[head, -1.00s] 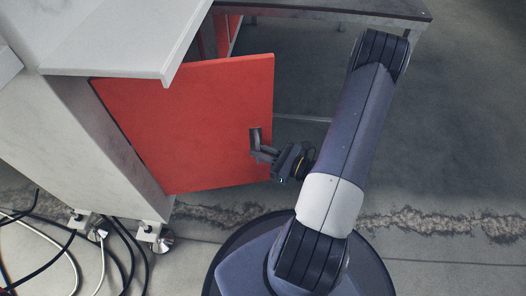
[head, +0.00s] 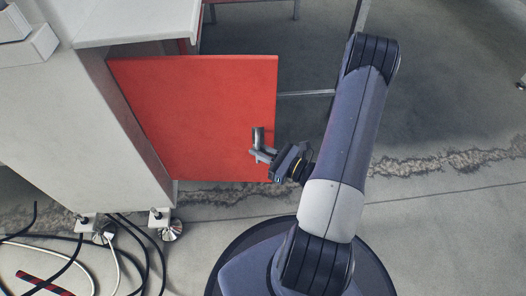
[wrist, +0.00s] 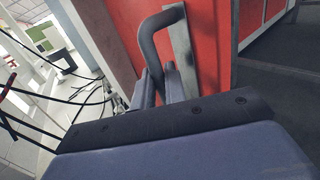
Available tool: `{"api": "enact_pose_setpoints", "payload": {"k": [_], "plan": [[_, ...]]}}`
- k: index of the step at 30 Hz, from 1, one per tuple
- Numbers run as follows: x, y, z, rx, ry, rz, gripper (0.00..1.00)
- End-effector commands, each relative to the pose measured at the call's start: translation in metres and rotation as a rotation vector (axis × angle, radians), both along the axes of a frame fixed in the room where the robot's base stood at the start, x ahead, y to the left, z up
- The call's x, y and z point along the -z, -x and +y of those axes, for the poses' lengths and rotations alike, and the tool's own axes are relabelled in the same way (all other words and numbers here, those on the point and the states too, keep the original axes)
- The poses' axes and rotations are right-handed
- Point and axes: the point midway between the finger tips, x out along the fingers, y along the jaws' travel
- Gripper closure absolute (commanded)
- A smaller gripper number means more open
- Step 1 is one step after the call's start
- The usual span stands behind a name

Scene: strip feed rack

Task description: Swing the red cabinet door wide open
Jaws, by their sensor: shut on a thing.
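The red cabinet door (head: 200,115) stands swung out from the white cabinet (head: 90,130) in the head view, hinged on its left side. A grey bar handle (head: 257,138) sits near its free right edge. My gripper (head: 262,155) is shut on the lower part of this handle. In the wrist view the bent handle (wrist: 160,22) rises above my gripper's two fingers (wrist: 160,85), with the red door (wrist: 210,50) behind it. The cabinet's inside is mostly hidden behind the door.
Black and white cables (head: 75,255) lie on the floor at the lower left, beside the cabinet's feet (head: 172,230). A white worktop (head: 135,22) overhangs the door's top left. Open concrete floor (head: 450,110) lies to the right of my arm.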

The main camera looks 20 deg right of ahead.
Motion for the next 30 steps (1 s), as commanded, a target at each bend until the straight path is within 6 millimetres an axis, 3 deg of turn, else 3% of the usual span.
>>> {"api": "enact_pose_setpoints", "payload": {"k": [18,19,21,27,30], "plan": [[-0.001,-0.001,0.0054,-0.025,-0.001,-0.002,1.0],[-0.001,-0.001,0.0054,-0.025,-0.001,-0.002,0.87],[-0.0009,-0.0011,0.005,-0.024,-0.001,-0.002,0.81],[-0.0006,-0.0015,0.0035,-0.018,0.0,-0.001,0.66],[-0.0005,-0.0016,0.0029,-0.017,0.0,-0.001,0.66]]}}
